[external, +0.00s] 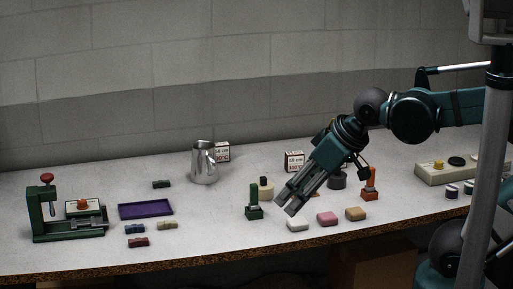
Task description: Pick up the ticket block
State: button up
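My gripper (287,204) reaches down to the left above the right half of the table. Its two fingers look parted, with nothing visible between them. Two small white blocks with dark and red print could be the ticket block; I cannot tell which is meant. One printed block (294,161) stands behind my gripper, apart from it. The other printed block (222,151) stands farther left at the back, partly hidden by a metal pitcher (204,163).
A green stamp-like tool (254,204) stands close left of my gripper. White (298,225), pink (327,219) and tan (356,214) blocks lie near the front edge. An orange tool (370,186) stands right. A purple tray (146,210) and green press (62,215) are left.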

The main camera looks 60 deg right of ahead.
jog(key=w+d+r+m+g+p, duration=0.1)
jog(key=w+d+r+m+p, duration=0.15)
jog(key=w+d+m, duration=0.4)
jog(key=w+d+r+m+g+h+p, duration=0.1)
jog(key=w+d+r+m+g+p, duration=0.2)
jog(key=d, duration=0.7)
jog(key=w+d+r+m+p, duration=0.1)
jog(key=w+d+m+p, duration=0.35)
jog(key=d, duration=0.35)
jog(key=s+d+f+m+g+p, duration=0.1)
jog(key=d+f+m+p, duration=0.2)
jog(key=d, duration=0.6)
jog(key=s+d+f+m+g+p, duration=0.1)
jog(key=d+f+m+p, duration=0.2)
jog(key=d+m, duration=0.3)
jog(key=s+d+f+m+p, duration=0.1)
jog(key=d+f+m+p, duration=0.2)
jog(key=d, duration=1)
jog(key=shift+s+d+f+m+g+y, duration=0.1)
jog(key=shift+s+d+m+g+y, duration=0.25)
jog(key=shift+m, duration=0.35)
jog(key=shift+s+d+f+m, duration=0.2)
jog(key=shift+d+f+m, duration=0.15)
jog(key=shift+d, duration=0.15)
jog(key=shift+f, duration=1.3)
